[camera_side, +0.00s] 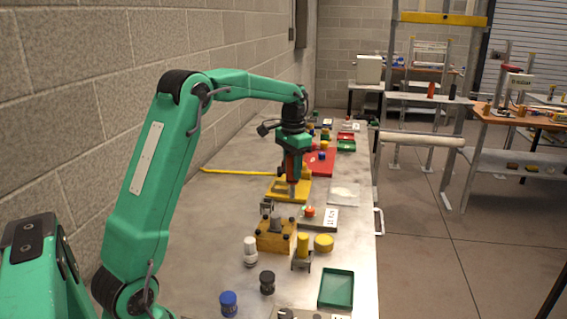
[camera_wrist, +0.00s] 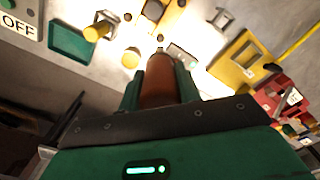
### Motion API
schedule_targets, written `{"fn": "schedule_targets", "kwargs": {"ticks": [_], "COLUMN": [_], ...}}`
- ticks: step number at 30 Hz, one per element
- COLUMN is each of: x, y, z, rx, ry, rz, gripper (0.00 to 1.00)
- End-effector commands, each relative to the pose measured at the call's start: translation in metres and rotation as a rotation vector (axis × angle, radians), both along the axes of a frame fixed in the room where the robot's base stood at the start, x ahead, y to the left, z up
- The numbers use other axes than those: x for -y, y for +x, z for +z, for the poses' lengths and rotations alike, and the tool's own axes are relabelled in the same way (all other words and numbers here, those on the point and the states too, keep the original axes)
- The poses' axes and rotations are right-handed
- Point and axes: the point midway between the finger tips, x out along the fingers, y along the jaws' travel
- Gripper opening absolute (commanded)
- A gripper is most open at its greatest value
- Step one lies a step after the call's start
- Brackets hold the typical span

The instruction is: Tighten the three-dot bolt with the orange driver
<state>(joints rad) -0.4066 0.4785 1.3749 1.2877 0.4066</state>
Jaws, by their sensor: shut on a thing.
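My gripper (camera_side: 293,160) is shut on the orange driver (camera_side: 291,168), which hangs upright with its grey lower end over the yellow tray (camera_side: 277,190). In the wrist view the driver's orange-brown handle (camera_wrist: 160,80) sits between the green fingers, and its tip points away from me. The yellow tray also shows in the wrist view (camera_wrist: 226,67), to the right of the driver. I cannot tell whether the driver's lower end touches anything. I cannot make out the three-dot bolt or any dot marks.
A red tray (camera_side: 322,168) lies just beyond. A wall bounds the bench's left.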

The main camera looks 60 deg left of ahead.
Motion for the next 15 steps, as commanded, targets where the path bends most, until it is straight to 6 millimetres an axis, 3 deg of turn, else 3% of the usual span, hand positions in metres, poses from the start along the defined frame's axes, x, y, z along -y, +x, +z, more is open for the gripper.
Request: {"fn": "schedule_targets", "kwargs": {"ticks": [15], "x": [-0.001], "y": [0.0], "z": [-0.019], "rx": [0.0], "ry": [0.0], "rz": [0.0], "gripper": [0.11]}}
